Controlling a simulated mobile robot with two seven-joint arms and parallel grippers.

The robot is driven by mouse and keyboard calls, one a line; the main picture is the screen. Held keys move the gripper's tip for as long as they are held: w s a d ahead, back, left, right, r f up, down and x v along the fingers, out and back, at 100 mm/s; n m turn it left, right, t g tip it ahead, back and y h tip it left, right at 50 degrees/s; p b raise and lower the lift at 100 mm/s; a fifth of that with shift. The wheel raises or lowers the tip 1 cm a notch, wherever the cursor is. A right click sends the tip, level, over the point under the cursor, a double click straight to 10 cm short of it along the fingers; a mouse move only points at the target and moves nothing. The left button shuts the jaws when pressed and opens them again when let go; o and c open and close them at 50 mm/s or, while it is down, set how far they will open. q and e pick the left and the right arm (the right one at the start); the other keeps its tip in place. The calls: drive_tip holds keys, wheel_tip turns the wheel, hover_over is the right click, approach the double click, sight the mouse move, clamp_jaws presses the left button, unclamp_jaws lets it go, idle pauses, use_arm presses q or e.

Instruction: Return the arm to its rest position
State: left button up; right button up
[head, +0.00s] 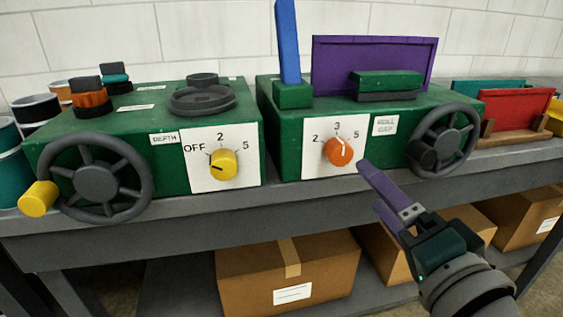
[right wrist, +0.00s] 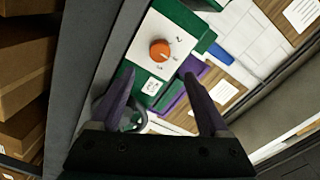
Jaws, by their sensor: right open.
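My right gripper (head: 375,186) has purple fingers and is open and empty. It hangs in front of the bench edge, below and right of the orange knob (head: 339,151) on the right green machine (head: 385,150), apart from it. In the right wrist view the two fingers (right wrist: 159,76) are spread with nothing held, and the orange knob (right wrist: 159,50) shows beyond them. The knob sits on a white plate marked 2, 3 and 5. My left gripper is not in view.
A left green machine (head: 100,130) has a yellow knob (head: 223,163) and a handwheel (head: 97,180). Another handwheel (head: 444,139) is near my right gripper. Cardboard boxes (head: 287,280) fill the shelf below the grey bench (head: 180,236). Red and teal panels (head: 515,108) stand at right.

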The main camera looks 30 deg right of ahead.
idle(0.4)
drive_tip(key=s+a+r+n+g+y+p, duration=0.25)
drive_tip(key=a+n+y+p, duration=0.2)
drive_tip(key=a+n, duration=0.25)
drive_tip(key=s+a+r+n+g+y+p, duration=0.2)
drive_tip(key=a+r+n+g+y+p, duration=0.25)
drive_tip(key=a+n, duration=0.25)
drive_tip(key=s+d+r+n+g+h+p, duration=0.25)
drive_tip(key=s+d+g+h+p, duration=0.35)
drive_tip(key=s, duration=0.6)
wheel_tip(320, 180, up, 36)
drive_tip(key=y+p, duration=0.1)
drive_tip(key=p, duration=3.6)
drive_tip(key=shift+d+r+n+g+y, duration=0.15)
drive_tip(key=shift+d+n+g+y, duration=0.15)
drive_tip(key=shift+n, duration=0.15)
